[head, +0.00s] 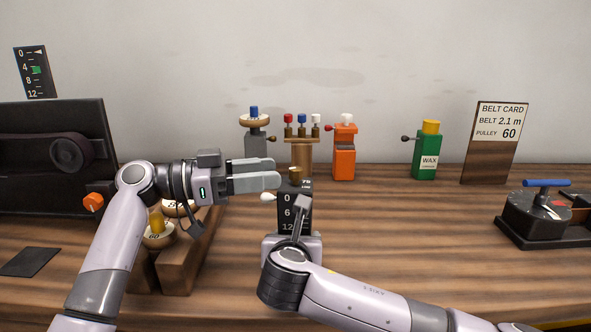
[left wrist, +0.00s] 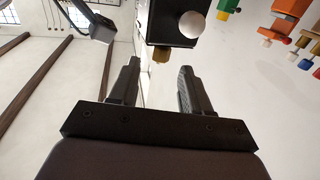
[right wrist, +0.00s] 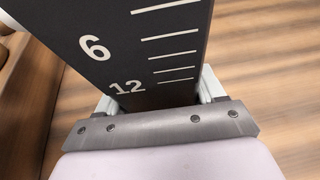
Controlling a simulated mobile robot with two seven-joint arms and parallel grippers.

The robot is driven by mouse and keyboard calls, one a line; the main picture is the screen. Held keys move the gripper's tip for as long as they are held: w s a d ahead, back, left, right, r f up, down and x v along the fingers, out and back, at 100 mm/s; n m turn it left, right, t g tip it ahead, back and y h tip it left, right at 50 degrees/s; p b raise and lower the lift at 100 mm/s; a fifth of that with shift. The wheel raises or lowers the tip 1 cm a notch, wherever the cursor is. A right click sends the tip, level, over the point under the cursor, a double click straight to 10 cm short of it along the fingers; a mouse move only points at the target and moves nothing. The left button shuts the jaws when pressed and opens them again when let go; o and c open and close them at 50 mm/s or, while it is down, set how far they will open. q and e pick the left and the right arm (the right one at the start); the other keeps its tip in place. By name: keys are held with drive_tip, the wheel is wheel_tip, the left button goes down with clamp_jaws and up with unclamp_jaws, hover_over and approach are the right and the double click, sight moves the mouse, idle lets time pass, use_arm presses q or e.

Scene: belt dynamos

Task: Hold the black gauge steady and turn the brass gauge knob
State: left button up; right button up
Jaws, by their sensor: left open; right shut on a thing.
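The black gauge (head: 287,213) stands upright near the middle of the bench, with white marks 0, 6 and 12. My right gripper (right wrist: 160,97) is shut on its lower part, one finger on each side. The brass knob (head: 295,173) is on the gauge's top, and a white ball (head: 267,197) sticks out at its left. My left gripper (head: 276,180) is open and level, its fingertips just left of the knob. In the left wrist view, the brass knob (left wrist: 161,54) lies ahead, between the lines of the open fingers and apart from them.
Behind stand a grey post (head: 258,146), a wooden rack with coloured pegs (head: 302,150), an orange box (head: 344,158) and a green wax box (head: 425,158). A blue-handled device (head: 535,218) is at right. A wooden block with knobs (head: 178,265) lies below my left arm.

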sight(296, 168)
use_arm(q)
drive_tip(key=x, duration=0.6)
clamp_jaws()
